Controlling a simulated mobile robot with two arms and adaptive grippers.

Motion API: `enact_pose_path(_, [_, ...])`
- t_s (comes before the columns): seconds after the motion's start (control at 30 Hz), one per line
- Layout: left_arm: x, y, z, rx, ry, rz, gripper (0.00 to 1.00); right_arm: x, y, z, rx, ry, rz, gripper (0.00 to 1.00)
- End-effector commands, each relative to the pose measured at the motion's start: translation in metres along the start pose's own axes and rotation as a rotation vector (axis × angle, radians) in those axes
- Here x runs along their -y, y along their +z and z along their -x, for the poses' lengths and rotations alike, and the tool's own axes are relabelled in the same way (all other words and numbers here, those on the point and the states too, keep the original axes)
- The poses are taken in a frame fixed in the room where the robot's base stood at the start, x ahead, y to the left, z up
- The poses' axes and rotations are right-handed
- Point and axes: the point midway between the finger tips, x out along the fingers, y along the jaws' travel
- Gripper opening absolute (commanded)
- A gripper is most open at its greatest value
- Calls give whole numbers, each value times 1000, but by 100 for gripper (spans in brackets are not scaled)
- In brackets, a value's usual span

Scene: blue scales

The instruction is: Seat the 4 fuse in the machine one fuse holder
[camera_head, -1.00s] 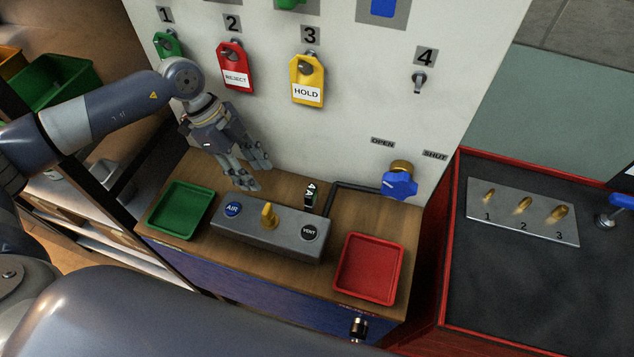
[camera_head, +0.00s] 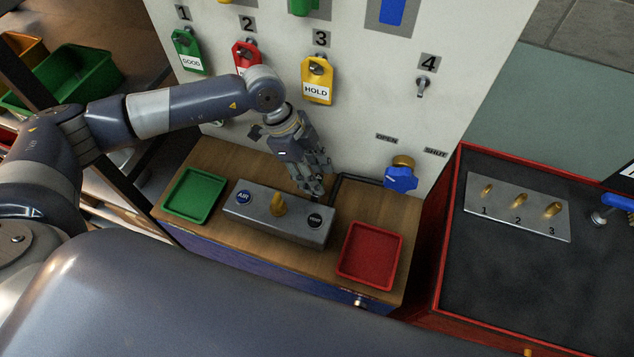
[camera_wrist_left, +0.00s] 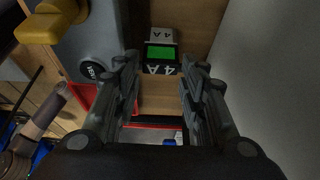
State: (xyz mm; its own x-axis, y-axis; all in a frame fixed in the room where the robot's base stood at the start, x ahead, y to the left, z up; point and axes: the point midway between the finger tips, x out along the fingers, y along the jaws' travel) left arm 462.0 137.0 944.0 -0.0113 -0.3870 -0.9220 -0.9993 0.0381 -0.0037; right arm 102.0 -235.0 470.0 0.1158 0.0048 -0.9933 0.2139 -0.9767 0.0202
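My left gripper (camera_head: 318,191) points down behind the grey control box in the head view and hides the fuse there. In the left wrist view its two fingers (camera_wrist_left: 162,78) are apart, with a gap between them and the fuse just beyond, in line with that gap. I cannot tell contact. My right gripper is not in view. I cannot make out a fuse holder labelled machine one.
The grey control box (camera_head: 258,222), with AIR and VENT buttons and a yellow knob (camera_head: 279,205), stands beside the gripper. A green tray (camera_head: 194,195) and a red tray (camera_head: 370,256) flank it. A dark pipe runs to the blue valve (camera_head: 401,178). The white panel rises behind.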

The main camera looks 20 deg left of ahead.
Motion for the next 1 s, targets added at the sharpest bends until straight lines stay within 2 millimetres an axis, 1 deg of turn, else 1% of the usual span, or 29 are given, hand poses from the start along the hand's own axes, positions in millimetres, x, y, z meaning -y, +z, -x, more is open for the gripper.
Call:
enact_pose_path(0.03, [-1, 4, -10, 5, 5, 6, 38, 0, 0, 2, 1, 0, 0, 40])
enact_pose_path(0.17, [-1, 4, -23, 4, 3, 6, 38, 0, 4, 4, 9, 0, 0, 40])
enact_pose_path(0.27, [-1, 5, -27, 5, 2, 5, 38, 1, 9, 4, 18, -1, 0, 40])
enact_pose_path(0.43, [-1, 5, -27, 5, 2, 5, 38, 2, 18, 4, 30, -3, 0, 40])
enact_pose_path(0.47, [-1, 5, -27, 5, 2, 4, 34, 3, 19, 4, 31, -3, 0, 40])
enact_pose_path(0.5, [-1, 5, -27, 4, 2, 4, 25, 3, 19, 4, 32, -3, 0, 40])
enact_pose_path(0.57, [0, 5, -27, 4, 2, 5, 11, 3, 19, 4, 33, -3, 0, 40])
enact_pose_path(0.6, [0, 5, -27, 4, 2, 5, 9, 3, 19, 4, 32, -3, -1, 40])
enact_pose_path(0.67, [0, 5, -26, 4, 1, 4, 9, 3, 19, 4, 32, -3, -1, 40])
enact_pose_path(0.7, [0, 5, -26, 4, 1, 4, 5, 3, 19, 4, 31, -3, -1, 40])
enact_pose_path(1.0, [-1, 4, -25, 4, 1, 4, 5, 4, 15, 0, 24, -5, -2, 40])
